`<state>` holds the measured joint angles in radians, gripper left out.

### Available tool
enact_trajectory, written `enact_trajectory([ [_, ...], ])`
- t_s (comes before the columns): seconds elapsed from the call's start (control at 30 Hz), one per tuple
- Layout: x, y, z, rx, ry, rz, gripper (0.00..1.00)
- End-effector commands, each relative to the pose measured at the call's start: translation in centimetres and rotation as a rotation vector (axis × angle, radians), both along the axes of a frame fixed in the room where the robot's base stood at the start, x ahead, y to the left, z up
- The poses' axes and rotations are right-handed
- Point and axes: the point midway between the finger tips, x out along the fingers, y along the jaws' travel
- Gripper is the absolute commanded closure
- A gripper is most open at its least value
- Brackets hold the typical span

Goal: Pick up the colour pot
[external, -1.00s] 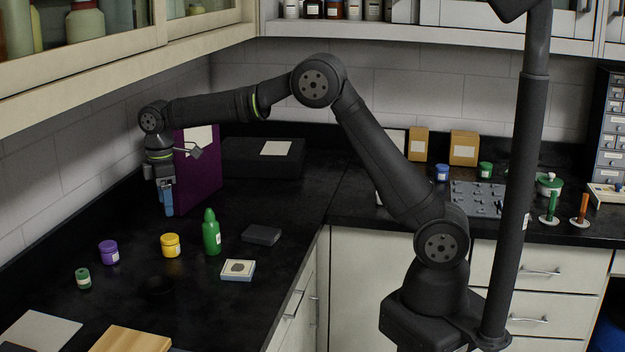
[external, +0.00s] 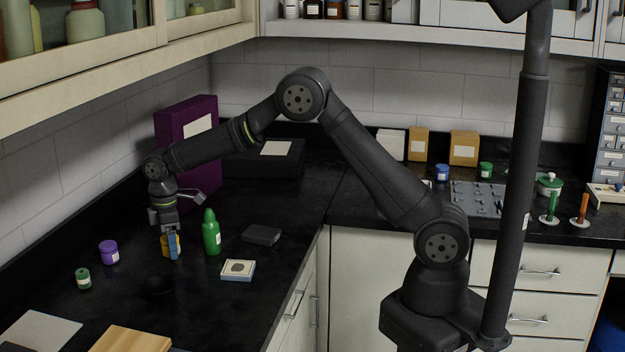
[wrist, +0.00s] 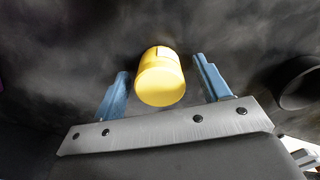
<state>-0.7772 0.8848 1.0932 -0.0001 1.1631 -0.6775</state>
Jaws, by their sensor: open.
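The yellow pot (external: 178,244) stands upright on the black counter, partly hidden behind a finger of my gripper (external: 171,250). In the wrist view the yellow pot (wrist: 160,78) lies between the two blue fingers of my gripper (wrist: 160,70). The fingers are apart, with a gap on each side of the pot. Other small pots are a purple pot (external: 109,252) and a green pot (external: 83,279) to the left. A blue pot (external: 442,173) and another green pot (external: 486,170) stand on the far right counter.
A green bottle (external: 211,233) stands close to the right of my gripper. A white-edged block (external: 238,270) and a dark box (external: 261,235) lie right. A purple box (external: 190,125) stands behind.

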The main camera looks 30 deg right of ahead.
Motion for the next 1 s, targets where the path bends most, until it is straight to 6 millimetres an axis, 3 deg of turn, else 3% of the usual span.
enact_trajectory([
  [0.13, 0.0, 0.0, 0.0, 0.0, 0.0, 0.0, 0.35],
  [0.37, 0.0, 0.0, 0.0, 0.0, 0.0, 0.0, 0.8],
  [0.77, 0.0, 0.0, 0.8, 0.001, -0.001, 0.0, 0.81],
  [1.0, 0.1, 0.1, 4.2, 0.003, -0.002, 0.0, 0.81],
])
